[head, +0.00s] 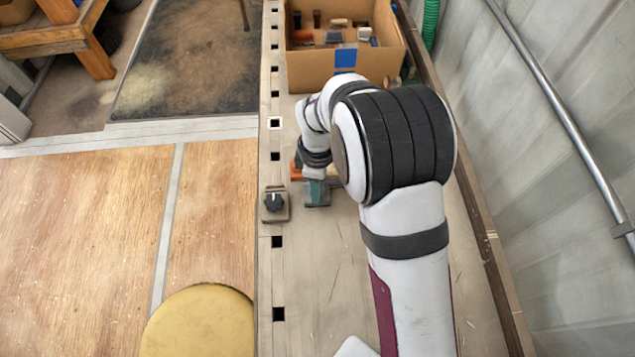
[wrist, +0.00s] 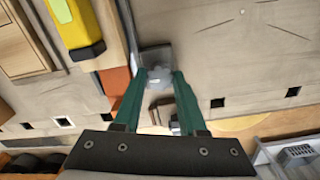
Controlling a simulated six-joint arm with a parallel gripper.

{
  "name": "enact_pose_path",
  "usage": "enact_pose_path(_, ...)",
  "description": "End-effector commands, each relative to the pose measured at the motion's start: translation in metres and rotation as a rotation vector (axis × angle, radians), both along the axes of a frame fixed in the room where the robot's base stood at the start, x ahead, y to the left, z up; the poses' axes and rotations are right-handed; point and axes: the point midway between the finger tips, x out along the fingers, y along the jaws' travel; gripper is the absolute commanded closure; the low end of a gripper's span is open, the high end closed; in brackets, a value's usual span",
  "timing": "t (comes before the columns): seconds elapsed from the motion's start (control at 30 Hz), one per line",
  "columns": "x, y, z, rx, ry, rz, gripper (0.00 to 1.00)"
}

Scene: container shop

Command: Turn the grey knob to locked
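A grey knob (wrist: 160,76) shows in the wrist view on a darker grey plate (wrist: 155,53). My gripper (wrist: 161,77) has its two green fingers on either side of the knob, with a space between them that the knob nearly fills. I cannot tell whether the fingertips touch it. In the head view the grey plate (head: 317,197) lies on the bench under the end of my arm, and the knob is largely hidden by the gripper. The knob's pointing direction and any locked mark are not readable.
A black knob (head: 274,202) on a beige plate stands left of it, by the slotted bench edge. An orange item (wrist: 115,84) and a yellow item (wrist: 75,28) lie nearby. An open cardboard box (head: 310,68) is at the back. The bench in front (head: 305,290) is clear.

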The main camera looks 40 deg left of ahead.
Motion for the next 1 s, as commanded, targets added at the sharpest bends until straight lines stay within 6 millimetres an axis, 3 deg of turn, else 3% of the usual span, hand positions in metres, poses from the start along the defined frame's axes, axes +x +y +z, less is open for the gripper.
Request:
enact_pose_path(0.03,0.0002,0.0001,0.0001,0.001,-0.001,0.0,0.7)
enact_pose_path(0.2,0.0002,0.0001,0.0003,0.001,-0.001,0.0,1.0)
enact_pose_path(0.63,0.0002,0.0001,0.0004,0.001,-0.001,-0.068,1.0)
enact_pose_path(1.0,-0.0002,0.0,0.0005,0.0,0.0,-0.371,1.0)
